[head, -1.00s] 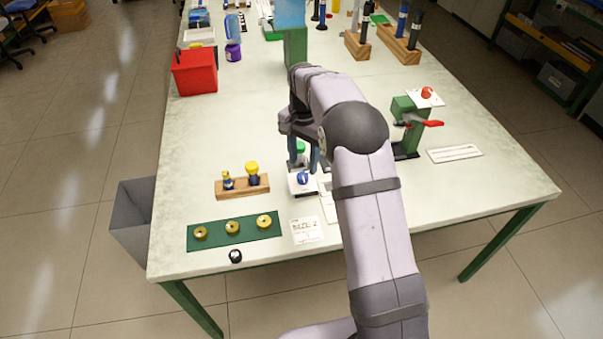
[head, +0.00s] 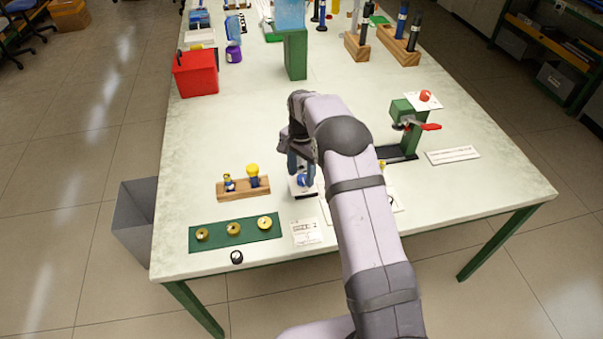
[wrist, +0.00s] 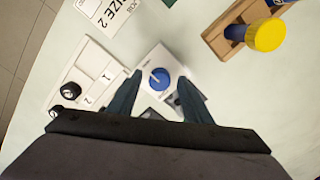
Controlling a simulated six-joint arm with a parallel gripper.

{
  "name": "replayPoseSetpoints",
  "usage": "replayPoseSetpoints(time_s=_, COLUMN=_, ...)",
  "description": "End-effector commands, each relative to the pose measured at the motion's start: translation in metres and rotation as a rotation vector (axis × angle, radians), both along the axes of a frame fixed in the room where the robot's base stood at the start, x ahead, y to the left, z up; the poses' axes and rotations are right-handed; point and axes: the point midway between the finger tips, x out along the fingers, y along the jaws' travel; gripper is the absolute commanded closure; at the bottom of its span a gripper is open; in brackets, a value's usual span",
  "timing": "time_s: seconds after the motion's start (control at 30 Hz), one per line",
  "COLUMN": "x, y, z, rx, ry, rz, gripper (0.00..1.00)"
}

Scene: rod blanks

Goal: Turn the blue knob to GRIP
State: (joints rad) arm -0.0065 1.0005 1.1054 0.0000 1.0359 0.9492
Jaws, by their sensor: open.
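The blue knob (wrist: 159,79) sits on a small white plate (wrist: 148,61) and has a pale pointer mark on its top. In the head view the knob (head: 303,180) is partly covered by my gripper. My gripper (wrist: 158,80) is open, pointing down, with one dark blue finger on each side of the knob. I cannot tell whether the fingers touch it. Small print on the plate is too small to read, so the knob's setting is unclear. My gripper also shows in the head view (head: 302,178).
A wooden block (head: 243,188) with yellow-topped pieces stands left of the knob. A green mat (head: 235,232) with several yellow rings lies nearer the front. A "SIZE 2" card (wrist: 103,10) and a white tray (wrist: 86,72) are close by. A green stand (head: 405,130) with a red handle is at right.

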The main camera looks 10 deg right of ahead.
Motion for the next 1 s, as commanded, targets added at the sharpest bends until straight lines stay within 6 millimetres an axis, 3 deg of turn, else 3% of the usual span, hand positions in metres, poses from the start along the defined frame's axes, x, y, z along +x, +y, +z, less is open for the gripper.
replayPoseSetpoints(time_s=0.2, x=0.000, y=0.000, z=-0.012, rx=0.000, ry=0.000, rz=0.000, gripper=0.55)
replayPoseSetpoints(time_s=0.47, x=0.000, y=0.000, z=-0.014, rx=0.000, ry=0.000, rz=0.000, gripper=0.55)
replayPoseSetpoints(time_s=0.63, x=0.000, y=0.000, z=-0.013, rx=0.000, ry=0.000, rz=0.000, gripper=0.93)
replayPoseSetpoints(time_s=0.67, x=0.000, y=0.000, z=-0.013, rx=0.000, ry=0.000, rz=0.000, gripper=0.96)
replayPoseSetpoints(time_s=1.0, x=0.000, y=0.000, z=-0.013, rx=0.000, ry=0.000, rz=0.032, gripper=0.96)
